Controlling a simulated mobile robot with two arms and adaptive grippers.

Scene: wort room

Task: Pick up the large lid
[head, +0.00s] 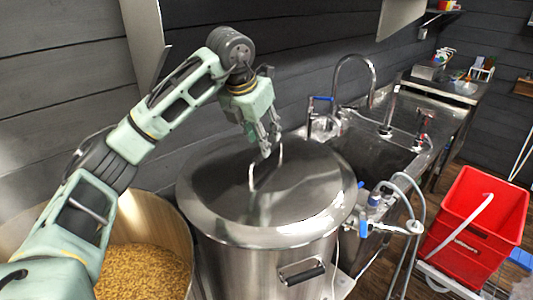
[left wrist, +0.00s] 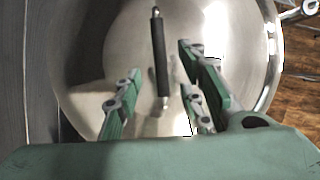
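The large lid (head: 300,190) is a round, shiny metal cover lying on a big steel pot (head: 240,268). Its raised handle (head: 252,178) stands up at the middle, partly hidden by my gripper in the head view. In the left wrist view the handle is a dark bar (left wrist: 161,62) on the grey lid (left wrist: 215,25). My left gripper (head: 268,145) is just above the handle, pointing down. In the left wrist view its fingers (left wrist: 160,75) are spread apart, with the bar's lower part between them and nothing clearly gripped. My right gripper is not in view.
A wide pot of grain (head: 145,270) stands at the left, partly behind my left arm. A steel sink (head: 370,150) with a tap (head: 355,60) is behind the lid. Hoses and valves (head: 375,198) are close at its right. A red crate (head: 475,225) stands further right.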

